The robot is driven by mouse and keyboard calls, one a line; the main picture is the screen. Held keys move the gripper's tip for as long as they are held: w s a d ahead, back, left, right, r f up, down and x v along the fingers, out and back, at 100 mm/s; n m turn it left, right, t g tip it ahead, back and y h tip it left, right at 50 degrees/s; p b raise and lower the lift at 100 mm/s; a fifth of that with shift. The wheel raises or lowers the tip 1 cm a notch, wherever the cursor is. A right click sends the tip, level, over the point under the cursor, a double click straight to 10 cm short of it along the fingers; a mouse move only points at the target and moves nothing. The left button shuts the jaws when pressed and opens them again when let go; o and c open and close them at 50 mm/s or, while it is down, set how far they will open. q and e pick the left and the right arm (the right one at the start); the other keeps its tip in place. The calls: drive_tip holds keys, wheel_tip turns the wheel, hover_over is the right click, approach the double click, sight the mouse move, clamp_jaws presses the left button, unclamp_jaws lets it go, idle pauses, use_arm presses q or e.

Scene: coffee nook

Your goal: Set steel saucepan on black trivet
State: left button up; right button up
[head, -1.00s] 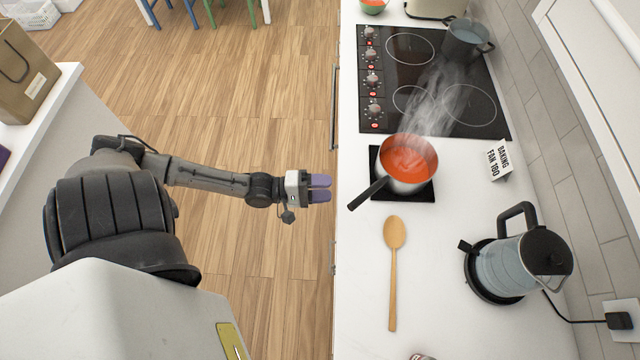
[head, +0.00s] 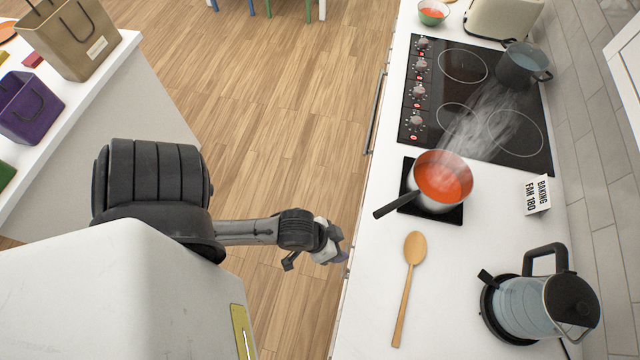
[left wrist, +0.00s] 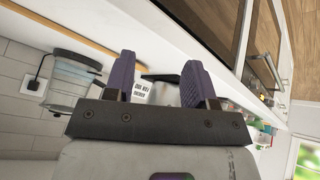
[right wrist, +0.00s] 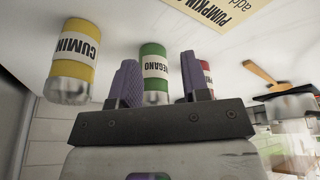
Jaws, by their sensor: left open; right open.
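The steel saucepan (head: 441,182), with red-orange contents and a black handle, sits upright on the black trivet (head: 452,213) in the head view. Steam or haze shows above it. The trivet's dark corners show around the pan. My left gripper (head: 335,243) is beside the counter's front edge, apart from the pan and to its left. In the left wrist view it is open and empty (left wrist: 158,75). My right gripper is outside the head view; in the right wrist view it is open (right wrist: 158,75), with spice jars beyond its fingers.
A black cooktop (head: 480,105) holds a grey pot (head: 522,68). A wooden spoon (head: 408,285) lies in front of the trivet, and a glass kettle (head: 530,305) stands right. The right wrist view shows a yellow cumin jar (right wrist: 73,60) and a green jar (right wrist: 153,65).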

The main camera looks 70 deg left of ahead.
use_arm(q)
drive_tip(key=s+g, duration=0.1)
drive_tip(key=s+r+m+g+y, duration=0.1)
drive_tip(key=s+m, duration=0.1)
drive_tip(key=s, duration=0.1)
drive_tip(key=shift+a+r+g+y, duration=0.25)
drive_tip(key=shift+a+g+y, duration=0.05)
drive_tip(key=shift+g+y, duration=0.1)
use_arm(e)
drive_tip(key=shift+d, duration=0.1)
use_arm(q)
drive_tip(key=shift+r, duration=0.1)
use_arm(e)
drive_tip(key=shift+r, duration=0.1)
use_arm(q)
wheel_tip(320, 180, up, 18)
drive_tip(key=p, duration=1.7)
drive_tip(key=shift+p, duration=0.4)
use_arm(e)
wheel_tip(320, 180, up, 18)
